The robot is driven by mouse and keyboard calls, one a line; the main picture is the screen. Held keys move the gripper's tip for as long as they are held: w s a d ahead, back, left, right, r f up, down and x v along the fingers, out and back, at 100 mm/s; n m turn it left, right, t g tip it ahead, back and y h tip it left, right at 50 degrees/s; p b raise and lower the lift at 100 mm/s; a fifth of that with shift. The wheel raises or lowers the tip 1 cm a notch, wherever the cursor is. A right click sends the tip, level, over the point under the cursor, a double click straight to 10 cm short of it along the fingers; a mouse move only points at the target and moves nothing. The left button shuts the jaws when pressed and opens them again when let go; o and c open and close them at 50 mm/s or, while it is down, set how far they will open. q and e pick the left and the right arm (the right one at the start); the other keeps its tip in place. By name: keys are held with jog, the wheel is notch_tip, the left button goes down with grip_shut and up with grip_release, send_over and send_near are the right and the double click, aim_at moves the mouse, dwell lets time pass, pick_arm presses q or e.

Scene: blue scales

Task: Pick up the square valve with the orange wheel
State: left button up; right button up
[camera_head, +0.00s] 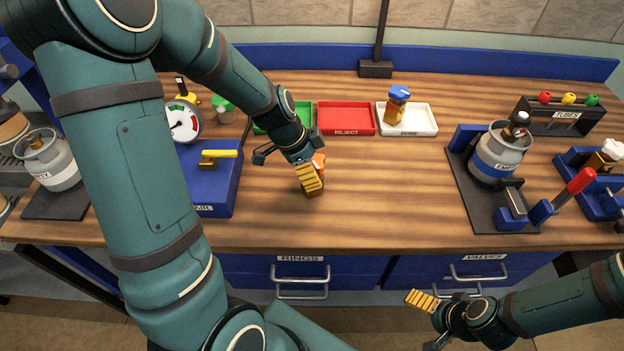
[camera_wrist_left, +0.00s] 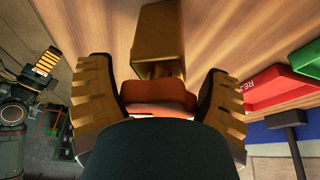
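The valve with the orange wheel stands on the wooden bench; its orange wheel (camera_head: 319,162) is partly hidden by my left gripper (camera_head: 309,176) in the head view. In the left wrist view, its square brass body (camera_wrist_left: 158,38) lies just beyond the orange wheel (camera_wrist_left: 157,98). The ridged fingers of my left gripper (camera_wrist_left: 158,88) are on either side of the wheel, spread and very close to it; firm contact is not clear. My right gripper (camera_head: 428,322) is low in front of the bench, empty, and its fingers look apart.
A red REJECT tray (camera_head: 346,118) and a white tray (camera_head: 407,119) with a blue-wheeled valve (camera_head: 398,103) are behind. A green tray (camera_head: 300,112) is partly hidden by my left arm. A blue gauge stand (camera_head: 213,180) is left; a clamped cylinder (camera_head: 497,155) is right. Bench between is clear.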

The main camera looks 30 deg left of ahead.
pick_arm(q)
jog(key=c, duration=0.7)
jog(key=shift+r, duration=0.2)
